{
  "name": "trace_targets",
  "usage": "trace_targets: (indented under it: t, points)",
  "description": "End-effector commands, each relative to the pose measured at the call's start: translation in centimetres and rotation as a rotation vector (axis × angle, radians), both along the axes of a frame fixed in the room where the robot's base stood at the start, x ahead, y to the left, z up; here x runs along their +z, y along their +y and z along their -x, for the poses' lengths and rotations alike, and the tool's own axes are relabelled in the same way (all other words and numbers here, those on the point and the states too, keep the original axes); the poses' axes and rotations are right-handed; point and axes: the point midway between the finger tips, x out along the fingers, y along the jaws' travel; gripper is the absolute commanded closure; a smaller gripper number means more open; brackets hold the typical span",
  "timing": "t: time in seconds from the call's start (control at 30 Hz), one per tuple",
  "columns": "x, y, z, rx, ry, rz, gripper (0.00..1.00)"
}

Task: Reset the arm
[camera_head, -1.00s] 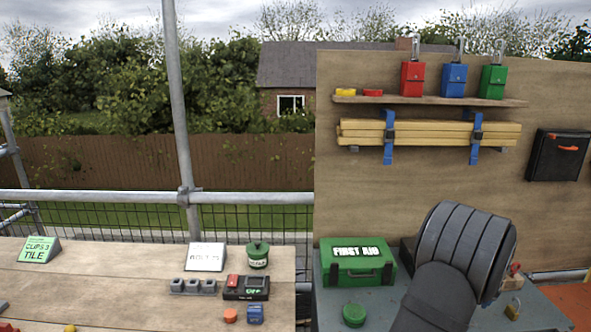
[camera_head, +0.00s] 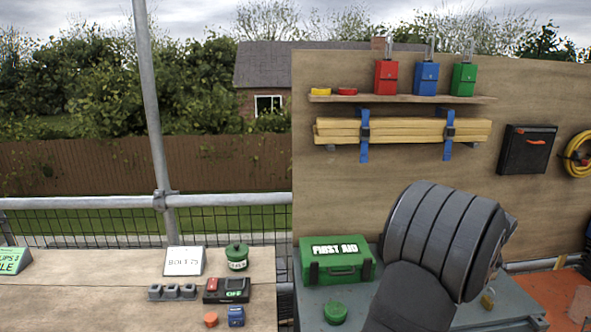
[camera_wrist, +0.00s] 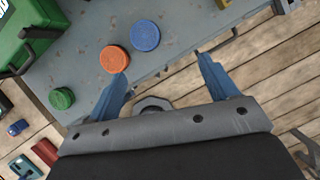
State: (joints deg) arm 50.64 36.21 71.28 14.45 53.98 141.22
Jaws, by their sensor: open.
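My gripper (camera_wrist: 163,78) shows in the wrist view, its two blue fingers spread wide apart with nothing between them. It is above the edge of the grey bench (camera_wrist: 185,25). An orange disc (camera_wrist: 114,59) lies on the bench close to the left fingertip, and a blue disc (camera_wrist: 145,35) lies just beyond it. In the head view my dark arm stands in front of the bench at the lower right and hides the gripper.
A green first aid box (camera_head: 337,260) and a green round lid (camera_head: 335,312) sit on the bench left of my arm. A plywood board (camera_head: 400,190) stands behind. The wooden table (camera_head: 80,290) at left holds a green pot (camera_head: 237,257) and a switch box (camera_head: 226,290).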

Motion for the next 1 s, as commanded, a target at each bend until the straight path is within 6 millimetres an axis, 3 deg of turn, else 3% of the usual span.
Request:
trace_targets:
  t: [0.4,1.0]
  points:
    - [0.1,5.3,-6.8,0.13,-0.002,0.0,0.21]
    - [0.2,14.2,-14.9,0.308,-0.002,-0.001,0.21]
